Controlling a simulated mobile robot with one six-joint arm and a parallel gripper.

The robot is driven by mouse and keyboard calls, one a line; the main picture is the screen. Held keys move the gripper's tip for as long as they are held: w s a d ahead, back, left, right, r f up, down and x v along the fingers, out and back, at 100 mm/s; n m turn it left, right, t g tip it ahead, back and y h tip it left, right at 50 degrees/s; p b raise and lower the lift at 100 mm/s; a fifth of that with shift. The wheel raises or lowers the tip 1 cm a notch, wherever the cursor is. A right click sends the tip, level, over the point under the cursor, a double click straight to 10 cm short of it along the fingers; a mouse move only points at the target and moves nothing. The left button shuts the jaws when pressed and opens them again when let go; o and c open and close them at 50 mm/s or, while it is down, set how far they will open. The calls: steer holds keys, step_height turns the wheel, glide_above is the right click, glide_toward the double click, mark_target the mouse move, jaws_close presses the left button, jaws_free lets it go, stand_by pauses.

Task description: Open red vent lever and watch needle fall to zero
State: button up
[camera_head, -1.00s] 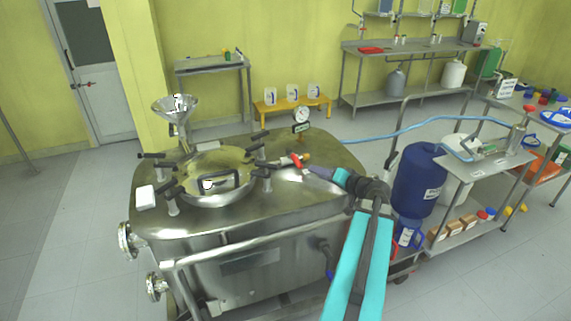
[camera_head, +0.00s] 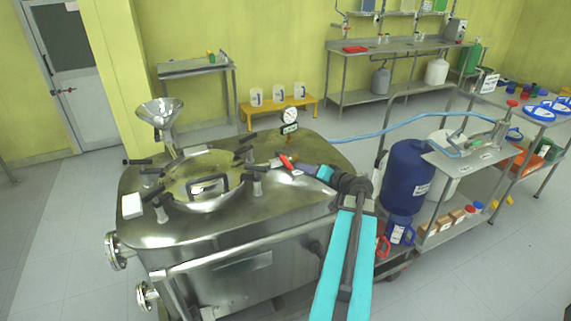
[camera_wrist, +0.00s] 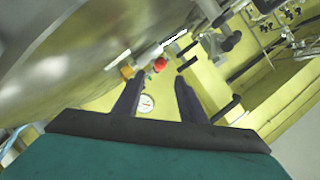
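The red vent lever (camera_head: 286,161) stands on top of the steel reactor (camera_head: 235,225), right of the round hatch. In the wrist view the red lever (camera_wrist: 160,64) shows just beyond the fingertips, beside a brass-coloured fitting (camera_wrist: 127,71). My gripper (camera_head: 299,166) reaches in from the right, its tips close to the lever. In the wrist view my gripper (camera_wrist: 156,82) has its two fingers apart with nothing between the tips; contact with the lever cannot be told. The round white gauge (camera_head: 290,116) stands behind the lever. It also shows in the wrist view (camera_wrist: 146,103). Its needle is too small to read.
The hatch handle (camera_head: 208,186) and several black-handled clamps stand left of the lever. A steel funnel (camera_head: 160,113) rises at the back left. A blue hose (camera_head: 400,125) runs behind my arm. A blue drum (camera_head: 407,178) stands to the right.

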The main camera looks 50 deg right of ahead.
mark_target(286, 164)
steer(key=p+x, duration=0.3)
steer(key=x, duration=0.8)
steer(key=shift+w+f, duration=0.1)
steer(key=shift+w, duration=0.2)
jaws_close()
